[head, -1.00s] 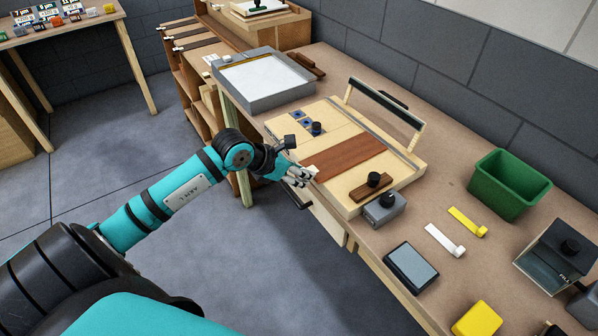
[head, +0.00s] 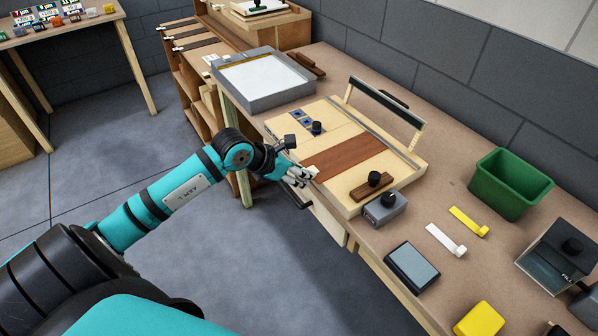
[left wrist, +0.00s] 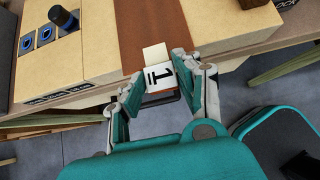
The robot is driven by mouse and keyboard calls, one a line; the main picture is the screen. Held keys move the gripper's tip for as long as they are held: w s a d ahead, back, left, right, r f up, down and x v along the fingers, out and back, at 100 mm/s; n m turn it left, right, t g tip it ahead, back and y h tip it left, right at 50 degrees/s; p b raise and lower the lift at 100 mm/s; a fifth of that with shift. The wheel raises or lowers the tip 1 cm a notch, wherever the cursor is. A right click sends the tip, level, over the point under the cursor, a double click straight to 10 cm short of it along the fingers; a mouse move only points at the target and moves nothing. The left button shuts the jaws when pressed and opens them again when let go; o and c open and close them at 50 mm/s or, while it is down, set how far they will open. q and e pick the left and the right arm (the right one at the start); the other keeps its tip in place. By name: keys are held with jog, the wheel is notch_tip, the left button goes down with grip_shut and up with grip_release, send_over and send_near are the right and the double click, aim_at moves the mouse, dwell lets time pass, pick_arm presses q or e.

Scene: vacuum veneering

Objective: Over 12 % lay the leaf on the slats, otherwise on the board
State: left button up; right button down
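A reddish-brown leaf (head: 350,157) lies flat across a pale wooden board (head: 372,142) on the bench. It also shows in the left wrist view (left wrist: 143,22). At its near end a small pale tab (left wrist: 160,76) marked "1" sticks out past the edge. My left gripper (head: 306,175) is at this tab, with one finger on each side in the left wrist view (left wrist: 161,80). The fingers look close to or touching the tab's sides; I cannot tell whether they grip it. My right gripper is not in view. No moisture reading is legible.
A grey-framed tray (head: 262,82) stands behind the board. A hinged black-bar frame (head: 385,104) rises at its far side. A grey box (head: 386,210), a dark-screened pad (head: 411,266), white and yellow pieces and a green bin (head: 508,184) stand to the right. Dark strips lie on a shelf unit (head: 187,68).

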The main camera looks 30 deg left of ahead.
pick_arm(q)
jog(key=o, duration=0.5)
jog(key=shift+c, duration=0.2)
jog(key=v, duration=1.2)
jog(key=shift+d, duration=0.1)
